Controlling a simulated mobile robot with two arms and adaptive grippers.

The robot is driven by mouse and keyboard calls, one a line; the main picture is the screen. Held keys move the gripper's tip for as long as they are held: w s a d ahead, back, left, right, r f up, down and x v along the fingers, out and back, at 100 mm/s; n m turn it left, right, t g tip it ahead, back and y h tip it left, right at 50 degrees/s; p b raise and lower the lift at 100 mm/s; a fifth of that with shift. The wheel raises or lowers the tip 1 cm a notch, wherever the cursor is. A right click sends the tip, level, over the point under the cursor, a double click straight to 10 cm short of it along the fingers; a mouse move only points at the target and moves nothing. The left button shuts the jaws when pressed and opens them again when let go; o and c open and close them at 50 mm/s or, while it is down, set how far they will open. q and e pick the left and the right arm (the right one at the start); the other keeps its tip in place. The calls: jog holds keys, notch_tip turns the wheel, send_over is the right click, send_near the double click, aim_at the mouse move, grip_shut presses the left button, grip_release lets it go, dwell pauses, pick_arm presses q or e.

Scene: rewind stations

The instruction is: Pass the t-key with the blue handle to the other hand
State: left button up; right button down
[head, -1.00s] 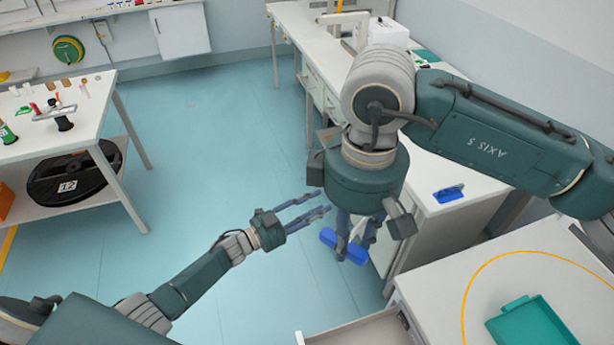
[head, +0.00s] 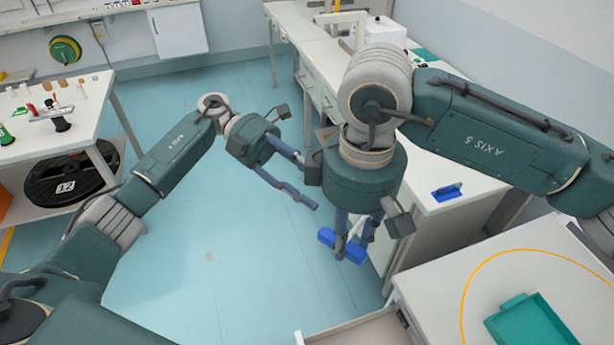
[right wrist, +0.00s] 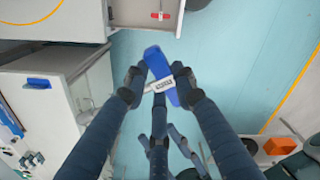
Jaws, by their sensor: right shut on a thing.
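The t-key with the blue handle (head: 355,254) hangs in my right gripper (head: 351,238) above the floor. My left gripper (head: 306,186) is open and empty, just left of the right gripper in the head view. Its fingers point right, toward the right gripper, apart from the key. The key's shaft is mostly hidden.
A white counter (head: 425,205) with a blue item (head: 448,193) stands behind the right gripper. A teal tray (head: 527,325) lies on the worktop at lower right. An open drawer (right wrist: 140,15) holds a red-handled item (right wrist: 160,15). A table with a reel (head: 70,178) stands left.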

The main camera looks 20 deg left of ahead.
aim_at(361, 218)
pick_arm(q)
jog(key=x, duration=1)
jog(key=shift+r, duration=0.15)
jog(key=shift+w+r, duration=0.1)
grip_shut()
pick_arm(e)
jog(key=shift+s, duration=0.1)
jog(key=c, duration=1.3)
grip_release()
jog(key=shift+s, duration=0.1)
jog(key=shift+c, duration=0.2)
jog(key=shift+r, duration=0.3)
notch_tip(361, 218, up, 11)
jog(key=shift+w+r, duration=0.2)
